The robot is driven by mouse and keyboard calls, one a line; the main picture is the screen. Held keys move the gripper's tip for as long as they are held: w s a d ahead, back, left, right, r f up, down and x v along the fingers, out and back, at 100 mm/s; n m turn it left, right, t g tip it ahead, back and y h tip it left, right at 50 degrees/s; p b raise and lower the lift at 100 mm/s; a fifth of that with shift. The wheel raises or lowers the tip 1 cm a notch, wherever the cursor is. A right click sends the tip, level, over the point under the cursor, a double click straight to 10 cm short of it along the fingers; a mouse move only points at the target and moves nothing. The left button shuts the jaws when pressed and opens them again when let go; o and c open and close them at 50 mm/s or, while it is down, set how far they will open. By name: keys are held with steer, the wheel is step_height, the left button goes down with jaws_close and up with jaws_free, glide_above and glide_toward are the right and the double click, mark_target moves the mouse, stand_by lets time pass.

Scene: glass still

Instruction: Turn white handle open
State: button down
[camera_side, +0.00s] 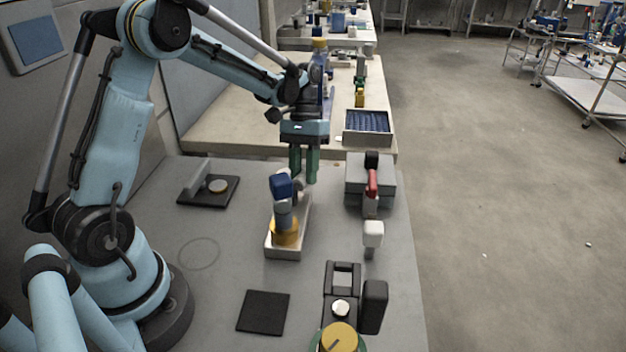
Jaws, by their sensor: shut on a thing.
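My gripper (304,178) points down with its green fingers at the far end of a small fixture (284,251) on the grey table. The fixture has a pale base, a brass collar and an upright post with a blue cap (281,187). The fingers are shut on a pale part just behind the blue cap, which looks to be the white handle (299,187). It is mostly hidden by the cap and fingers, so its angle cannot be told. A separate white block (373,234) stands to the right, apart from my gripper.
Right of my gripper is a grey box (356,184) with a red lever (372,183). In front stands a black device with a brass knob (339,337). A black pad (263,312) and a black plate (222,198) lie left. A blue rack (367,125) sits behind.

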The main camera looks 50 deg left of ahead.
steer(key=shift+s+a+n+t+h, duration=0.3)
steer(key=shift+a+n+t, duration=0.15)
steer(key=shift+n, duration=0.65)
steer(key=shift+s+a+n+t+h, duration=0.25)
steer(key=shift+a+n+t, duration=0.2)
steer(key=shift+n, duration=0.65)
steer(key=shift+s, duration=0.1)
steer(key=c, duration=0.8)
jaws_free()
steer(key=v, duration=1.2)
steer(key=shift+d+r, duration=0.1)
